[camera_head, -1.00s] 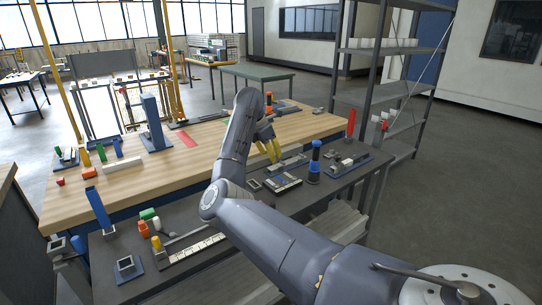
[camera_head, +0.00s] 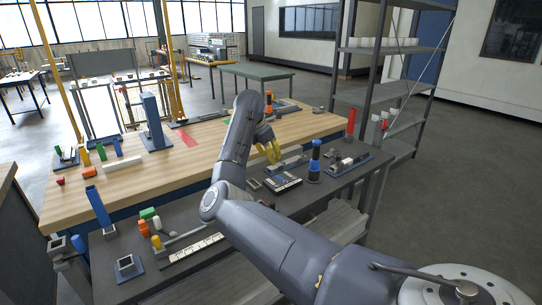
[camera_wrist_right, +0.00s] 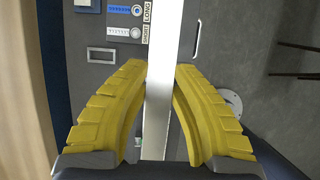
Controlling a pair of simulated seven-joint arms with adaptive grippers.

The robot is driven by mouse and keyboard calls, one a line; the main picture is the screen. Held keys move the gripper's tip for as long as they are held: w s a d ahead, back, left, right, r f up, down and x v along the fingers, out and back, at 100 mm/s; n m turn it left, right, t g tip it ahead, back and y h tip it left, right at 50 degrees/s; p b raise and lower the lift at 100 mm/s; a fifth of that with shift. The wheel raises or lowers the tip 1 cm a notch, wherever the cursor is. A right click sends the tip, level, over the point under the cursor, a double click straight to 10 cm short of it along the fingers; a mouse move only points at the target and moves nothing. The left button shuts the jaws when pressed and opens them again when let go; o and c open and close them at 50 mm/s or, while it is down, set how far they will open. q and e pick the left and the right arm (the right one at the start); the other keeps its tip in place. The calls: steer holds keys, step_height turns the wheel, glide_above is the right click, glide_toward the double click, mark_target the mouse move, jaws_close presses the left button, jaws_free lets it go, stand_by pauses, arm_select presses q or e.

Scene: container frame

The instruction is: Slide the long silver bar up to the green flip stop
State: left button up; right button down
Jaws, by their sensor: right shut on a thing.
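My right gripper (camera_head: 272,150) is over the dark bench, behind my raised forearm in the head view. In the right wrist view its yellow fingers (camera_wrist_right: 160,95) are shut on a long, pale silver bar (camera_wrist_right: 161,45). The bar runs from the top edge down between the fingers. In the head view I cannot make out the held bar clearly. A green piece (camera_head: 148,213) stands at the left of the bench by a ruled strip (camera_head: 190,247); I cannot tell if it is the flip stop. My left gripper is not in view.
A dark panel with SHORT and LONG labels (camera_wrist_right: 137,25) lies beside the bar. A blue and black post (camera_head: 315,160) stands right of the gripper. The wooden table (camera_head: 215,140) lies behind the bench.

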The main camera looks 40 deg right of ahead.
steer(key=shift+f, duration=8.55)
steer(key=shift+a, duration=0.35)
